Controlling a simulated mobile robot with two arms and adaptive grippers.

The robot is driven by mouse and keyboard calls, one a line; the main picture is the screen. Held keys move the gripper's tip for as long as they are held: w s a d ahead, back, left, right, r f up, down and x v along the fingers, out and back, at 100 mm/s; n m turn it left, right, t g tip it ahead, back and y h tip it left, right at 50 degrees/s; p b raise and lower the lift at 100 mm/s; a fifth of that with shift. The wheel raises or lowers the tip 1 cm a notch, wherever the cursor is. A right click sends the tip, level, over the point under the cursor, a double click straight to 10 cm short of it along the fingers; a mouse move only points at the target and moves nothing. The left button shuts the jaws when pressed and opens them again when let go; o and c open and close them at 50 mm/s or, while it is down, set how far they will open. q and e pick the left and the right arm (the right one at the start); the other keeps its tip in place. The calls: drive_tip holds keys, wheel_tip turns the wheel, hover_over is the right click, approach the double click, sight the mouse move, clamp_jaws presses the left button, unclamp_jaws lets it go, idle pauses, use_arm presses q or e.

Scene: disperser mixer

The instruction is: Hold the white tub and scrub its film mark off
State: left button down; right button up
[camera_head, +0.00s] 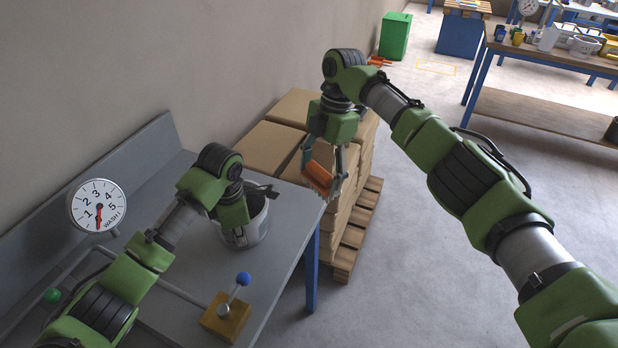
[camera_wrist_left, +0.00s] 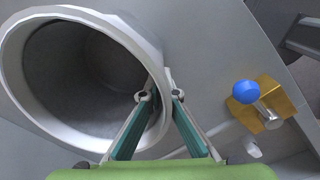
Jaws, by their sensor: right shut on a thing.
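The white tub (camera_head: 259,227) stands on the grey bench near its right edge; its open mouth and grey inside show in the left wrist view (camera_wrist_left: 75,125). My left gripper (camera_head: 238,232) reaches down at the tub. In the left wrist view its fingers (camera_wrist_left: 162,92) are close together on either side of the tub's rim, pinching the wall. My right gripper (camera_head: 325,178) is shut on an orange block-like thing (camera_head: 317,175) in the air, right of the tub and apart from it. I cannot make out the film mark clearly; my left gripper covers part of the tub's side.
A round dial marked WASH (camera_head: 98,206) stands at the left, its red pointer down. A blue-knobbed lever on a yellow base (camera_head: 227,317) stands on the bench in front of the tub. Stacked cartons (camera_head: 268,148) on a pallet stand beyond the bench.

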drive_tip(key=w+d+f+n+t+h, duration=0.4)
drive_tip(key=w+d+f+n+t, duration=0.15)
drive_tip(key=w+f+n, duration=0.25)
drive_tip(key=shift+s+a+f+n+t+y, duration=0.45)
drive_tip(key=shift+s+a+f+n+y, duration=0.5)
drive_tip(key=shift+s+a+n+y, duration=1.75)
drive_tip(key=shift+s+a+f+n+t+y, duration=0.45)
drive_tip(key=shift+s+a+f+n+y, duration=0.45)
drive_tip(key=shift+s+a+n+y, duration=1.75)
drive_tip(key=shift+s+a+f+n+t+y, duration=0.45)
drive_tip(key=shift+s+a+f+n+y, duration=0.5)
drive_tip(key=shift+s+a+n+y, duration=1.4)
drive_tip(key=shift+s+a+h, duration=0.1)
drive_tip(key=shift+a+h, duration=0.4)
drive_tip(key=shift+a, duration=0.25)
